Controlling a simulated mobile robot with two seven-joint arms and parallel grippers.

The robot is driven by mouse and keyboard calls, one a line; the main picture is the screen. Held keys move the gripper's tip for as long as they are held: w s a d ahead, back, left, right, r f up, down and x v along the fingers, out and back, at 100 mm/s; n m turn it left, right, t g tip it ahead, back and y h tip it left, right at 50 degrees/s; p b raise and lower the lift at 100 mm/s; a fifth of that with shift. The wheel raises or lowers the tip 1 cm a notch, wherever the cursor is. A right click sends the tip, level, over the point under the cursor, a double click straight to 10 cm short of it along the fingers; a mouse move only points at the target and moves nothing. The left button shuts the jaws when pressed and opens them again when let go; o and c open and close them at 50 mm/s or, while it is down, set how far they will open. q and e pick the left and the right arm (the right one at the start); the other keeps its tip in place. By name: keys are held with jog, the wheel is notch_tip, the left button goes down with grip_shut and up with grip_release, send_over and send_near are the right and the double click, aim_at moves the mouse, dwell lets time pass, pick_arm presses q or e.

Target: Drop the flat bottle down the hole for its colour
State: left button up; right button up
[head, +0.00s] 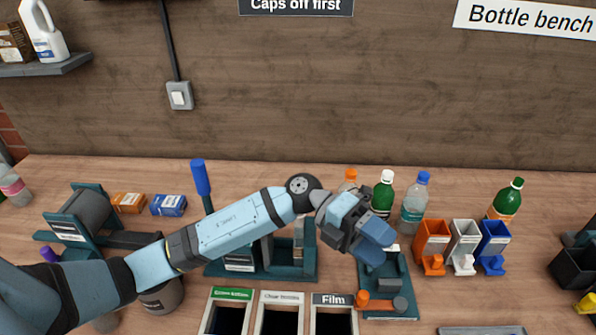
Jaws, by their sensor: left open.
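Three dark holes sit at the front edge, in frames labelled Green bottles (231,294), Clear bottles (282,297) and Film (333,299). I cannot make out a flat bottle; my left arm and gripper cover part of the bench. A dark teal press-like stand (292,276) with a blue-handled lever (200,178) is partly behind my arm. My left gripper (374,238) is open, pointing down and right above another teal stand (398,290) with an orange knob. Nothing shows clearly between its fingers. My right gripper is out of view.
Upright green bottle (384,192), clear blue-capped bottle (414,205) and another green-capped bottle (506,200) stand at the back. Orange (433,240), white (465,238) and blue (494,240) small bins stand right of my gripper.

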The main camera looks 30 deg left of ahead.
pick_arm(q)
jog(key=w+a+r+t+y+b, duration=0.2)
jog(key=w+a+y, duration=0.3)
jog(key=a+y, duration=0.4)
jog(key=w+a+r+t+y+b, duration=0.1)
jog(key=w+a+t+y, duration=0.1)
jog(key=w+a+y, duration=0.65)
jog(key=shift+h, duration=0.55)
jog(key=s+f, duration=0.1)
jog(key=f, duration=0.3)
jog(key=s+a+f, duration=0.1)
jog(key=f, duration=0.4)
jog(key=s+a+f, duration=0.1)
jog(key=s+f, duration=0.1)
jog(key=f, duration=0.2)
jog(key=shift+a+f+p, duration=0.2)
jog(key=shift+p, duration=0.2)
jog(key=c, duration=1)
jog(key=shift+r, duration=0.15)
jog(key=shift+r+p, duration=2.05)
jog(key=shift+r, duration=2.3)
